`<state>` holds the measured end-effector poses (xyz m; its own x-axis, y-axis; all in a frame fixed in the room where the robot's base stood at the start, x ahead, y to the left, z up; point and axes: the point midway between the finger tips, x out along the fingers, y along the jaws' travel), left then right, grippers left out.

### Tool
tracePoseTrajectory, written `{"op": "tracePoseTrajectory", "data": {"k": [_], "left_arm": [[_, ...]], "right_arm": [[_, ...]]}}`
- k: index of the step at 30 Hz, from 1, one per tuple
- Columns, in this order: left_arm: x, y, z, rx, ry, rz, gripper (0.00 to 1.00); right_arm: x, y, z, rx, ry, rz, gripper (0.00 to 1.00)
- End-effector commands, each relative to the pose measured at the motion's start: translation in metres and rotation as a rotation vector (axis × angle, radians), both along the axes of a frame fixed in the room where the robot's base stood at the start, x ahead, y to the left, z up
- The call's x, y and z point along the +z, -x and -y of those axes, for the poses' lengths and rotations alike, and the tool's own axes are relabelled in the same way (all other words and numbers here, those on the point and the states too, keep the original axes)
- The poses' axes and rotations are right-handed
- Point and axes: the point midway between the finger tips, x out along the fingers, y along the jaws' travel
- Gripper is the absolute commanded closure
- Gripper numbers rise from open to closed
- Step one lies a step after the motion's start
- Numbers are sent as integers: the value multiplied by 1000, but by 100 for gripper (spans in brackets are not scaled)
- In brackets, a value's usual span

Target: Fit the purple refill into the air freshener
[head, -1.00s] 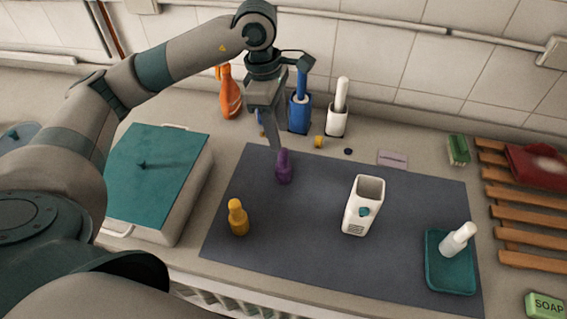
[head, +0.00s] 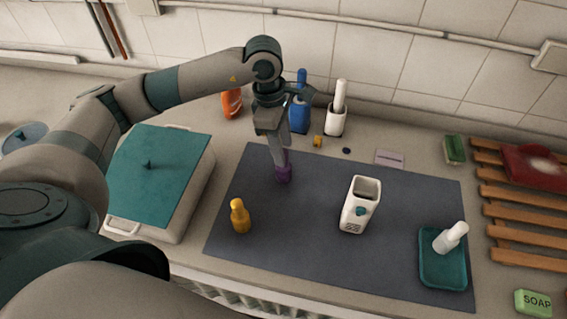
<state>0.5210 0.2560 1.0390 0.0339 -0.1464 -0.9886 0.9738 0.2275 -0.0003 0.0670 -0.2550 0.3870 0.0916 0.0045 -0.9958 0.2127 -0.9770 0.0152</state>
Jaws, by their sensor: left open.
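The purple refill (head: 284,176) stands upright on the dark mat (head: 320,255), toward its back left. My left gripper (head: 281,158) is open and points down right at the refill, its fingers covering the refill's upper part. I cannot tell whether the fingers touch it. The air freshener (head: 354,217) is a white upright housing with an open top and a teal button on its front. It stands on the mat to the right of the refill. My right gripper is not in view.
A yellow bottle (head: 239,216) stands at the mat's left. A white bottle (head: 450,237) leans in a teal tray (head: 441,273) at the right. A teal-lidded box (head: 155,170) is left of the mat. A wooden rack (head: 515,230) is far right.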

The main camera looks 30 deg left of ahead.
Motion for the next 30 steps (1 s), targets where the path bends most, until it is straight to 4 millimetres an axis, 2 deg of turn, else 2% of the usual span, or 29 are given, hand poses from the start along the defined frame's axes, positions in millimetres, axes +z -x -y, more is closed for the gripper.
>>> {"op": "tracePoseTrajectory", "data": {"k": [1,7,21,22,27,30], "left_arm": [[-3,1,1,1,-1,-6,58],[-21,0,3,0,-1,-1,58],[-23,-1,3,0,-1,0,58],[-23,-1,3,0,-1,0,60],[-23,-1,3,0,-1,0,100],[-23,-1,3,0,0,0,100]], "right_arm": [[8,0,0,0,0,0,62],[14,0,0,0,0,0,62],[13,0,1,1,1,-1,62],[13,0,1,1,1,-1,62],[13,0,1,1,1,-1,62],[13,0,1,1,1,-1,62]]}}
